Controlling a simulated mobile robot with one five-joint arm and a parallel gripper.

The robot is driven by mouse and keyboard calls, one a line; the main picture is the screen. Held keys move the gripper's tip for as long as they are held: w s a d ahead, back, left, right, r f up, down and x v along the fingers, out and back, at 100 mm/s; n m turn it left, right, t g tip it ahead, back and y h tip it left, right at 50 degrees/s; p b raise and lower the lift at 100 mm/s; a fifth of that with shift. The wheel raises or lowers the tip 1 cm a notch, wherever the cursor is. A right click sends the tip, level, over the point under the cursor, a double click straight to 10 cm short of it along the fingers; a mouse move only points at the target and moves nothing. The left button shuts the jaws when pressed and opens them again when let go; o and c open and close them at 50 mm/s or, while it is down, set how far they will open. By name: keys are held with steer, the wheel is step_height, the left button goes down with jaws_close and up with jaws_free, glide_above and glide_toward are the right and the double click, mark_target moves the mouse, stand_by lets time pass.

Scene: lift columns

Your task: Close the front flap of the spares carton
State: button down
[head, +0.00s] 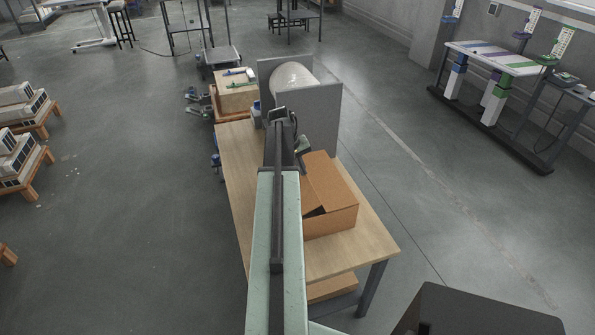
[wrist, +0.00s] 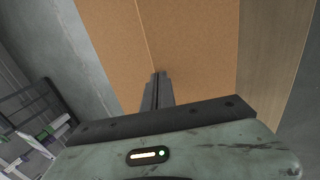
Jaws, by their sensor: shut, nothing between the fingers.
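The spares carton (head: 333,219) is a brown cardboard box on the wooden table, right of my arm in the head view. A broad cardboard panel slopes over its top, and a dark gap shows at its near left corner. My arm hides its left side, so I cannot tell the front flap apart for sure. My gripper (head: 303,160) is at the carton's far left end in the head view. In the wrist view my gripper (wrist: 159,76) is shut and empty, its tips over or against the carton's cardboard (wrist: 195,40) by a seam; contact is unclear.
The wooden table (head: 358,248) has bare room right of and in front of the carton. A grey panelled stand with a pale cylinder (head: 292,76) is beyond the carton. Another box (head: 236,97) stands farther left. A dark block (head: 478,310) is at the lower right.

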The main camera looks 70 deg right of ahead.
steer(key=shift+s+d+f, duration=0.1)
steer(key=shift+f, duration=0.3)
steer(key=f, duration=0.1)
steer(key=f+b, duration=0.1)
steer(key=s+d+t+b, duration=0.1)
steer(key=shift+f+y, duration=0.4)
steer(key=shift+a+r, duration=0.1)
steer(key=shift+r, duration=0.15)
steer(key=shift+r+p, duration=0.7)
steer(key=shift+p, duration=0.2)
steer(key=shift+r, duration=0.1)
